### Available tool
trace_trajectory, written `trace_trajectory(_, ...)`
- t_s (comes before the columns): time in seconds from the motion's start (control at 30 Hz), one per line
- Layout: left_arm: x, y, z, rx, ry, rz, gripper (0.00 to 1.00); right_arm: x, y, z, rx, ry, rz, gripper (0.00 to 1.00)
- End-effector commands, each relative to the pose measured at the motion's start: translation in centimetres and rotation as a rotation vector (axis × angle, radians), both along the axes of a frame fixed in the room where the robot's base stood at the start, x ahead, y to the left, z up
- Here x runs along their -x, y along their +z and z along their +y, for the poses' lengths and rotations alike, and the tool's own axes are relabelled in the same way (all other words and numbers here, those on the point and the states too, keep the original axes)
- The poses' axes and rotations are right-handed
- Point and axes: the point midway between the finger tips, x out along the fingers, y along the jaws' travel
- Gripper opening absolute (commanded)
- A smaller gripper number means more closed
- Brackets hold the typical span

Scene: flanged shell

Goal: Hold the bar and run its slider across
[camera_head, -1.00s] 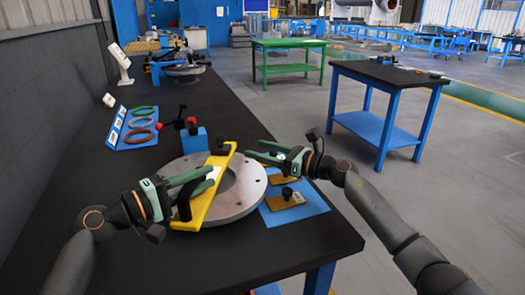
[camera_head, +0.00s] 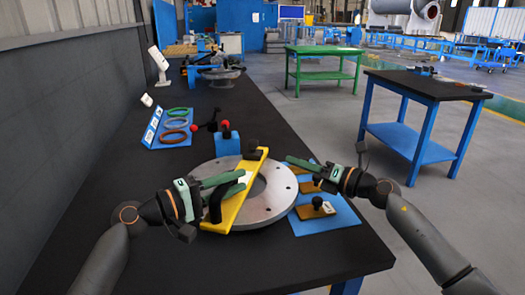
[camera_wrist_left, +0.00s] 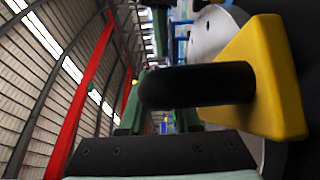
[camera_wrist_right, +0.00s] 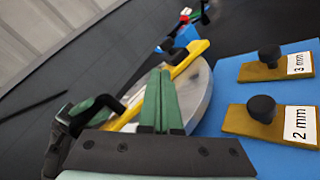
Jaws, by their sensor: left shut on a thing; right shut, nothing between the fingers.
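The yellow bar (camera_head: 239,210) lies slanted across a grey flanged ring (camera_head: 272,209). My left gripper (camera_head: 232,184) is shut on the black handle (camera_head: 215,205) at the bar's near end. In the left wrist view this handle (camera_wrist_left: 200,85) is a dark rounded grip rising from the yellow bar (camera_wrist_left: 270,85). A small black piece (camera_head: 252,149), perhaps the slider, sits near the bar's far end. My right gripper (camera_head: 296,162) is shut and empty, right of the far end and apart from the bar. Its closed green fingers (camera_wrist_right: 158,80) point toward the bar in the right wrist view.
A blue mat (camera_head: 335,216) right of the ring holds brass plates with black knobs, labelled 2 mm and 3 mm in the right wrist view. A blue block (camera_head: 228,145) with a red ball stands behind the ring. Coloured rings lie on a blue board (camera_head: 158,136) at left.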

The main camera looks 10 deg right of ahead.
Motion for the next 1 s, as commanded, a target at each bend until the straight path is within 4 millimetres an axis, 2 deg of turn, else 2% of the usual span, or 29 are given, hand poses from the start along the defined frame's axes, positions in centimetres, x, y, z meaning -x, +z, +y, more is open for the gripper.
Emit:
trace_trajectory(0.4,0.0,0.4,0.0,0.005,0.001,-0.006,0.00,2.6,0.1,0.6,-0.465,0.003,0.428,0.00)
trace_trajectory(0.63,0.0,0.4,0.0,0.005,0.001,-0.006,0.00,3.2,0.1,0.9,-0.587,0.005,0.542,0.00)
trace_trajectory(0.83,0.0,0.4,0.0,0.005,0.001,-0.006,0.00,2.3,0.2,1.9,-0.609,0.008,0.557,0.00)
trace_trajectory(1.0,0.0,0.4,0.0,0.005,0.001,-0.006,0.00,0.0,0.2,4.1,-0.608,0.008,0.556,0.00)
